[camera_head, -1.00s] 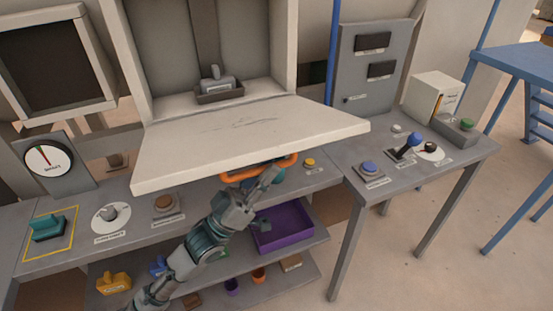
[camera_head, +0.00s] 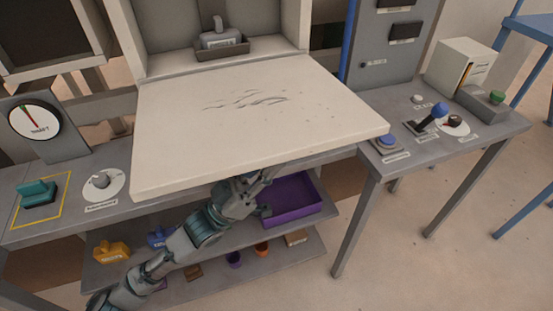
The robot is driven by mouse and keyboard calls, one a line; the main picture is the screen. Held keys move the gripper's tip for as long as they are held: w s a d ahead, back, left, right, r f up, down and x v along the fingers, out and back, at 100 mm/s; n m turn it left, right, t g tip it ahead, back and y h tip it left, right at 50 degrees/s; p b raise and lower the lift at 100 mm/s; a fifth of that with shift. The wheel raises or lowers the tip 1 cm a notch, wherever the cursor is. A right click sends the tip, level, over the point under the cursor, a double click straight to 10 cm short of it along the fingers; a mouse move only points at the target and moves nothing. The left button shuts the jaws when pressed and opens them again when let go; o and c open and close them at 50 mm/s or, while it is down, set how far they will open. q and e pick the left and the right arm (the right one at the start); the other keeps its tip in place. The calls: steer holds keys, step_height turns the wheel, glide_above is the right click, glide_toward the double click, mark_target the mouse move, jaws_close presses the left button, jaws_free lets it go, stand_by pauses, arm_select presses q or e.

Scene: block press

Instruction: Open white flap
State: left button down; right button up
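The white flap (camera_head: 250,120) is a broad pale panel with grey scuffs. It is hinged along the bottom of the tall press box and is folded down, sticking out over the desk. My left gripper (camera_head: 268,194) is just below its front edge, with its fingers spread and nothing seen between them. The upper fingertip is partly hidden by the flap, and I cannot tell whether it touches. My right gripper is not in view.
A grey block in a small tray (camera_head: 222,48) sits inside the box. A purple bin (camera_head: 293,203) is on the shelf below. A dial gauge (camera_head: 35,120) stands left; a blue-knobbed lever (camera_head: 438,110) and buttons are on the right desk.

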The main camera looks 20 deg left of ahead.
arm_select(q)
steer(key=shift+s+a+r, duration=0.1)
steer(key=shift+a+r, duration=0.1)
steer(key=shift+r, duration=0.15)
